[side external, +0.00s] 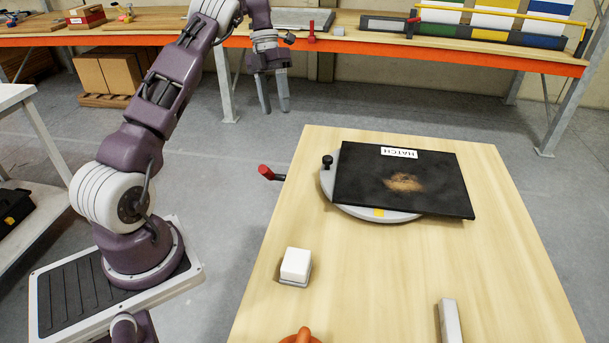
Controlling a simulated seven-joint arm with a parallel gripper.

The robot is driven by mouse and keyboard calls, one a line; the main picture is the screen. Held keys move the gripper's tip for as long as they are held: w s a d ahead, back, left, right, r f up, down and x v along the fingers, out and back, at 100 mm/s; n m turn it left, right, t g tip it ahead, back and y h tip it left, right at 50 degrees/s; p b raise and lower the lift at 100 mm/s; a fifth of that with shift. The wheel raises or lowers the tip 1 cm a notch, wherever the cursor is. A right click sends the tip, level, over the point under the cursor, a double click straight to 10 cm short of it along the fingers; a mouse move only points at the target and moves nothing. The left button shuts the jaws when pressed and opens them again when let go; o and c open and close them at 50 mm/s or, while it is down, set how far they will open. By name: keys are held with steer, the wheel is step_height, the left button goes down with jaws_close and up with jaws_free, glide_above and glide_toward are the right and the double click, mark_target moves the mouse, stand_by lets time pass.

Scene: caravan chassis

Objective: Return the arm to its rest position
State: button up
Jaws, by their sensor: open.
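My gripper (275,107) hangs in the air beyond the far left of the wooden table, with its two grey fingers pointing down. The fingers are slightly apart and nothing is between them. My purple and white arm rises from its base on the left and bends over toward the back. The whole gripper is clear of the table and of everything on it.
On the table (400,277), a black panel labelled HATCH (425,178) lies on a round grey disc (342,203). Nearby are a white block (296,263), a grey bar (450,322) and a red-handled clamp (269,173). An orange-edged bench (446,53) stands behind.

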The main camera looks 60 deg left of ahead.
steer(key=s+d+r+m+t+y, duration=0.1)
steer(key=s+d+r+m+t, duration=0.1)
steer(key=d+r+m, duration=0.85)
steer(key=s+d+r+m+t+y, duration=0.1)
steer(key=s+d+r+m, duration=0.55)
steer(key=d+m, duration=0.35)
steer(key=s+d+f+m+t+y, duration=0.1)
steer(key=s+d+m, duration=0.3)
steer(key=s+m, duration=0.4)
steer(key=s+d+f+m+t+y, duration=0.1)
steer(key=s+d+f+m, duration=0.3)
steer(key=s+m, duration=0.4)
steer(key=d+m+t, duration=0.1)
steer(key=m, duration=0.2)
steer(key=shift+f+m+t+y, duration=0.3)
steer(key=shift+m+t, duration=0.05)
steer(key=shift+t, duration=0.05)
steer(key=shift+o, duration=0.2)
